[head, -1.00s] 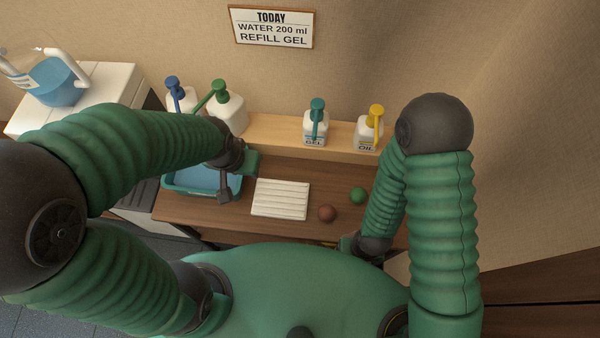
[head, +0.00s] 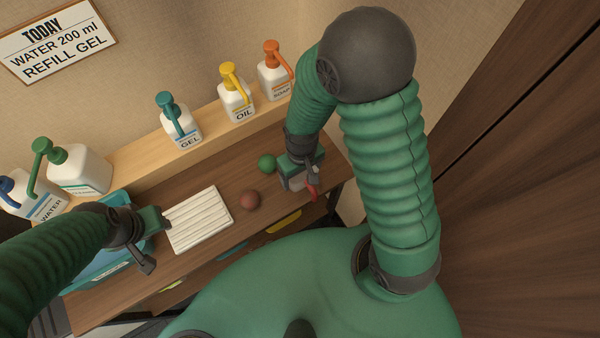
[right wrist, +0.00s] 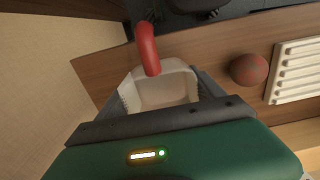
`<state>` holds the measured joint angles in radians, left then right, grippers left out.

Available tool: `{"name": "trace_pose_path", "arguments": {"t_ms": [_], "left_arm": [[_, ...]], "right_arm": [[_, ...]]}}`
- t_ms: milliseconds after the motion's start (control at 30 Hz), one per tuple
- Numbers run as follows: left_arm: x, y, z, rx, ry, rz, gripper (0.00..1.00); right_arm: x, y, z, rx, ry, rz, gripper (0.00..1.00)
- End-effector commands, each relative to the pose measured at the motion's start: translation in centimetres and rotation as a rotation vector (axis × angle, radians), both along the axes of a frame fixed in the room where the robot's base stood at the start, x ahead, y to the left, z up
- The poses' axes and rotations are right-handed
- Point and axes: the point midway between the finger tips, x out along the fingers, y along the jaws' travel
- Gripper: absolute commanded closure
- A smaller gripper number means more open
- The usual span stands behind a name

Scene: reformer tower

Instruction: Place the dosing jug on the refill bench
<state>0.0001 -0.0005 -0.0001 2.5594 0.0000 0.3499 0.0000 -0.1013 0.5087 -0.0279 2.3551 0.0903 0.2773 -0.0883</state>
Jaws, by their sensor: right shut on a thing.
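A small pale, translucent jug with a red handle, apparently the dosing jug (right wrist: 168,88), is between the fingers of my right gripper (head: 303,180). The gripper is shut on it. In the head view the jug (head: 298,182) shows only partly, with its red handle toward the near side. The refill bench (head: 190,184) is a brown wooden table with a raised pale shelf at the back. The jug appears over its right end; I cannot tell whether it touches the top. My left gripper (head: 150,240) is over the left part, by the teal tub; its jaw opening is unclear.
A green ball (head: 267,162), a brown-red ball (head: 250,199) and a white ribbed mat (head: 200,219) lie on the bench. The teal tub (head: 97,275) is at left. Gel (head: 180,125), oil (head: 237,98) and soap (head: 274,75) bottles stand on the shelf.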

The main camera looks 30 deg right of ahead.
Motion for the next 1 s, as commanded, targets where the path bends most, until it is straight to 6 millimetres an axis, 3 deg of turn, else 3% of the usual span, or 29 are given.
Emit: {"name": "trace_pose_path", "arguments": {"t_ms": [167,400,667,700,867,1000], "left_arm": [[0.0,0.0,0.2,0.000,0.001,0.000,0.64],[0.0,0.0,-0.2,0.000,0.001,0.000,0.64],[0.0,0.0,-0.2,0.000,0.001,0.000,0.64],[0.0,0.0,-0.3,0.000,0.001,0.000,0.64],[0.0,0.0,-0.2,0.000,0.001,0.000,0.64],[0.0,0.0,-0.2,0.000,0.001,0.000,0.64]], "right_arm": [[2.1,-1.0,-0.2,0.000,0.000,-0.001,0.64],[2.2,-1.1,-3.7,0.000,0.003,0.000,0.64],[2.2,-1.1,-3.8,0.000,0.000,0.000,0.64],[2.2,-1.1,-3.9,0.000,0.000,0.000,0.21],[2.2,-1.1,-3.9,0.000,0.000,0.000,0.01],[2.2,-1.1,-3.8,0.000,0.000,0.000,0.01]]}}
